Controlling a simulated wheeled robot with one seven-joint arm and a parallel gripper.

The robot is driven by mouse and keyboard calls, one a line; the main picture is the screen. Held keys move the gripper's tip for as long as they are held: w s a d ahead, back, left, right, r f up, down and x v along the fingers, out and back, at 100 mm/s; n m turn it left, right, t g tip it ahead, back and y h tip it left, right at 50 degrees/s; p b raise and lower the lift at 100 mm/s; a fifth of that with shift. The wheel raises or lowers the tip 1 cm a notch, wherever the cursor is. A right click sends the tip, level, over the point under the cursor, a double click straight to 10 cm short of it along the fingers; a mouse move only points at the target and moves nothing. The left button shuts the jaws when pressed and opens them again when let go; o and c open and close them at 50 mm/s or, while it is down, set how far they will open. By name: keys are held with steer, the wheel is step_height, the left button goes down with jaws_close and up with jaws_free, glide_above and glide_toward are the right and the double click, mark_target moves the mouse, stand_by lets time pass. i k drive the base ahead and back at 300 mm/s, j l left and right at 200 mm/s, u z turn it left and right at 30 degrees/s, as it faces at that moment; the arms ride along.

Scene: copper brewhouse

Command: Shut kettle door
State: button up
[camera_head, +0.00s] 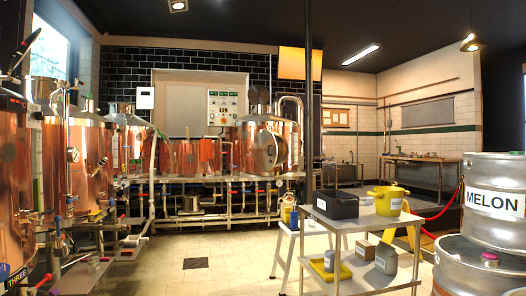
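Several copper kettles stand in the room. The kettle at the back (248,137) has a round door (269,150) on its front. The door looks like a copper disc with a pale rim, but it is too small to tell whether it stands ajar. Another copper kettle (88,158) stands at the left, with a gauge on its side. A nearer copper vessel (10,190) is cut off by the left edge, above a label reading "THREE". My gripper is not in view.
A cart (360,222) at the right front carries a black box (335,204), a yellow pot (388,199) and other items. Stacked kegs (492,225) stand right of it. A dark post (312,120) rises behind the cart. Tiled floor (225,255) is open in the middle.

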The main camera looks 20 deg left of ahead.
mark_target(265, 147)
steer(key=i+j+u, duration=0.9)
steer(key=i, duration=0.7)
steer(key=i+j+u, duration=0.1)
steer(key=i+u, duration=0.3)
steer(key=i, duration=1.85)
steer(key=i+l+u, duration=0.15)
steer(key=i, duration=1.05)
steer(key=i+z, duration=0.1)
steer(key=i, duration=2)
